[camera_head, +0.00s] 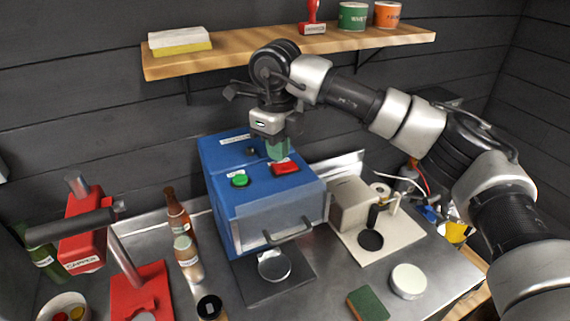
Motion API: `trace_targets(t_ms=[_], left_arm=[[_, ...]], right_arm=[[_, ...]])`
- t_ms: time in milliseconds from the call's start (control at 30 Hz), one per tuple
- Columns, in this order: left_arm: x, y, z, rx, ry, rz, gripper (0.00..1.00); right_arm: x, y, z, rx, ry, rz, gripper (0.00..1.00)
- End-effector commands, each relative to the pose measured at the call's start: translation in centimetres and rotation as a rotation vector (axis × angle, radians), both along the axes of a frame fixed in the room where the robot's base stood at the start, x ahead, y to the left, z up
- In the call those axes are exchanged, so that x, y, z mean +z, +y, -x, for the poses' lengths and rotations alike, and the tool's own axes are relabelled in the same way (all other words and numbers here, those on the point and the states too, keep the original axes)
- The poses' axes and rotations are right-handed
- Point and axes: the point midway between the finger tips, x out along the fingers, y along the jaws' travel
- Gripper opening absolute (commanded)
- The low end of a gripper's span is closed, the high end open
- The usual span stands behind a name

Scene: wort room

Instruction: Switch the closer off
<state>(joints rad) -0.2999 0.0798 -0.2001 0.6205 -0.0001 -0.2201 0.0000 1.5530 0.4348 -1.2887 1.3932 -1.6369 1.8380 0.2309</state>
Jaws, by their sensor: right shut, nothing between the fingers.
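A blue box-shaped machine (270,213) stands in the middle of the steel counter, and I take it to be the closer. Its sloped top carries a green button (240,180) on the left and a red button (286,168) on the right. A small label (236,139) at its back edge is too small to read surely. My right gripper (278,156) is shut and empty, pointing down just above and behind the red button. I cannot tell whether its tips touch the machine. My left gripper is not in view.
A red capper (85,240) and brown bottles (180,220) stand left of the machine. A beige device (352,204) stands to its right. A sponge (368,304) and a round white lid (408,280) lie in front. A wooden shelf (240,58) hangs behind my right arm.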

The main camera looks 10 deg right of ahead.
Motion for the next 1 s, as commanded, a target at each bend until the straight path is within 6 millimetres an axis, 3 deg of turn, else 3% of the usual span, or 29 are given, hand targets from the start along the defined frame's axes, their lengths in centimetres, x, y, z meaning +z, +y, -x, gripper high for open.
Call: trace_targets(t_ms=[1000], left_arm=[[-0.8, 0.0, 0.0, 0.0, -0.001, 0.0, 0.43]], right_arm=[[-1.0, 0.0, 0.0, 0.0, 0.0, 0.0, 0.0]])
